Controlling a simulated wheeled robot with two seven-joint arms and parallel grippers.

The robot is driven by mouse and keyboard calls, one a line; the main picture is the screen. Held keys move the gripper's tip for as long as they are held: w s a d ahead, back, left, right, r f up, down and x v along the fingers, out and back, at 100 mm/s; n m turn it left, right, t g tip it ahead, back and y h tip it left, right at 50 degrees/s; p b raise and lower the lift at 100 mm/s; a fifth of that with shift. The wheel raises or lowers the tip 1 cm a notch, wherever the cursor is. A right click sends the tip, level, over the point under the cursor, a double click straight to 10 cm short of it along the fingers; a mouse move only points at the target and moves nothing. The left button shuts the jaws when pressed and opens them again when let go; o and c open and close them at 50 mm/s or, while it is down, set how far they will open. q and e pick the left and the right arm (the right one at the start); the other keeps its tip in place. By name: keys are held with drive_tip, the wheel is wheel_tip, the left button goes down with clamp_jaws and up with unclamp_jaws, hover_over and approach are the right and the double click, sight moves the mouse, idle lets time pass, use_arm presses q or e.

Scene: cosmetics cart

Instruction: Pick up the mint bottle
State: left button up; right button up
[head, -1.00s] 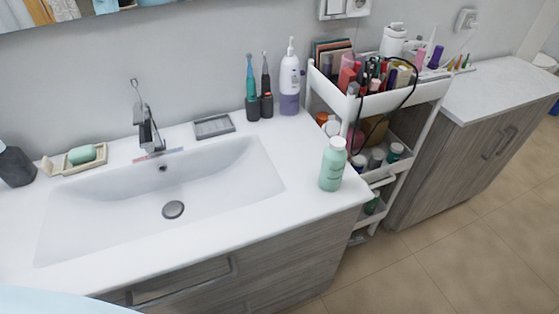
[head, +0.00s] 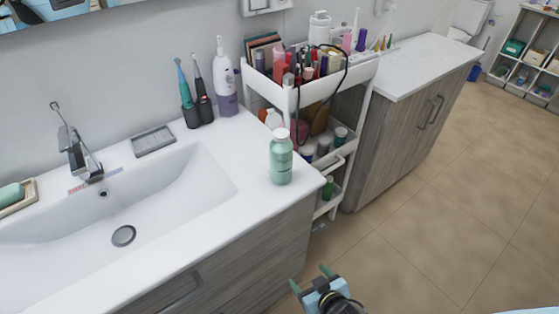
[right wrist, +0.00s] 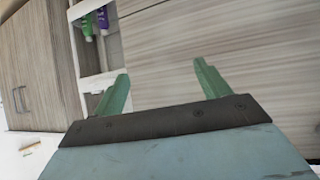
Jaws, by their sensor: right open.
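The mint bottle (head: 281,160) stands upright on the white counter near its right front corner. It is pale green with a white cap. My right gripper (head: 311,282) is at the bottom of the head view, in front of the cabinet and below the counter top, well apart from the bottle. In the right wrist view my right gripper (right wrist: 160,88) is open with its green fingers spread and nothing between them. The mint bottle is not clearly in the wrist view. My left gripper is not in view.
A white cart (head: 258,85) full of cosmetics stands just right of the counter. The sink basin (head: 165,205) lies left of the bottle. A lilac pump bottle (head: 225,85) and electric toothbrushes (head: 195,100) stand behind it. Open floor (head: 430,230) lies right.

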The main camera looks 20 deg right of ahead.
drive_tip(key=w+a+r+t, duration=0.1)
drive_tip(key=w+r+t, duration=0.35)
drive_tip(key=r, duration=0.85)
drive_tip(key=t, duration=0.2)
approach(285, 170)
drive_tip(key=shift+m+t+y, duration=0.25)
drive_tip(key=shift+m+y, duration=0.05)
drive_tip(key=w, duration=0.6)
drive_tip(key=shift+w+a+f+b, duration=0.2)
drive_tip(key=shift+w+b, duration=0.1)
drive_tip(key=shift+w, duration=0.1)
drive_tip(key=shift+w+a+f, duration=0.1)
drive_tip(key=shift+w+a, duration=0.1)
drive_tip(key=shift+w, duration=1.3)
drive_tip(key=shift+w+a, duration=0.15)
drive_tip(key=shift+w, duration=1.35)
drive_tip(key=shift+c, duration=0.3)
drive_tip(key=c, duration=1)
